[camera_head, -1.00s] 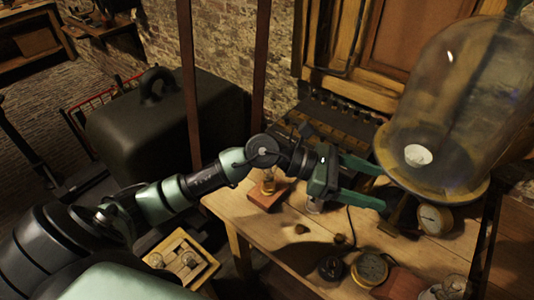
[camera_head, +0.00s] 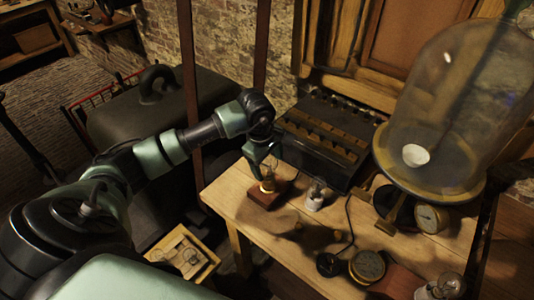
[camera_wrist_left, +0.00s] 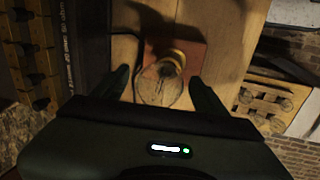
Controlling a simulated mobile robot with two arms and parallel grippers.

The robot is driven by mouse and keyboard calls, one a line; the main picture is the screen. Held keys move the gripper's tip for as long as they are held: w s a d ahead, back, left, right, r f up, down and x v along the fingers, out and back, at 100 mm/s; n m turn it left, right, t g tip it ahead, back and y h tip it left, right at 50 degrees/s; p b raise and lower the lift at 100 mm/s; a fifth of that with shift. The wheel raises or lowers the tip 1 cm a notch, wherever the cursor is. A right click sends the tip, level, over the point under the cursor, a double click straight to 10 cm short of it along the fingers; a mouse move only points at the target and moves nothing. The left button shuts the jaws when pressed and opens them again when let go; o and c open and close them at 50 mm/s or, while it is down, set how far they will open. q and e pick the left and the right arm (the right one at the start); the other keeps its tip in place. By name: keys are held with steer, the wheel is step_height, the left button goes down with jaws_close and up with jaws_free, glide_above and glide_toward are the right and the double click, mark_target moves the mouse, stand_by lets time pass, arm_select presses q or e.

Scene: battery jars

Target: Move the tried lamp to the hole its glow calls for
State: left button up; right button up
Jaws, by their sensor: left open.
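A clear glass lamp (camera_head: 268,171) with a brass base stands upright on a small red-brown wooden block (camera_head: 263,197) at the table's left end. My left gripper (camera_head: 262,152) is open and points down over this lamp. In the left wrist view the lamp (camera_wrist_left: 157,88) shows between the two open fingers, with room on both sides. I cannot tell whether it glows. A pale wooden tray (camera_head: 207,268) with holes or slots sits low at the table's left; it also shows in the left wrist view (camera_wrist_left: 283,85). My right gripper is out of view.
A second bulb in a white holder (camera_head: 315,198) stands close right of the block. A dark battery case (camera_head: 330,135) is behind, a big glass bell jar (camera_head: 455,110) at right. Round gauges (camera_head: 368,266) and another bulb (camera_head: 449,284) are at the front right.

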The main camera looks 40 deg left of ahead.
arm_select(q)
steer(key=shift+w+d+f, duration=0.1)
steer(key=shift+w+f, duration=0.05)
steer(key=shift+f, duration=0.5)
steer(key=shift+w+f, duration=0.15)
steer(key=shift+f, duration=0.5)
jaws_close()
steer(key=n, duration=0.3)
steer(key=shift+n+y, duration=0.4)
steer(key=n, duration=0.2)
steer(key=shift+n, duration=0.3)
steer(key=n, duration=0.1)
steer(key=n+y, duration=0.1)
steer(key=n, duration=0.1)
steer(key=shift+s+a+g, duration=0.1)
steer(key=shift+a+g, duration=0.1)
steer(key=shift+g, duration=0.1)
steer(key=n, duration=0.3)
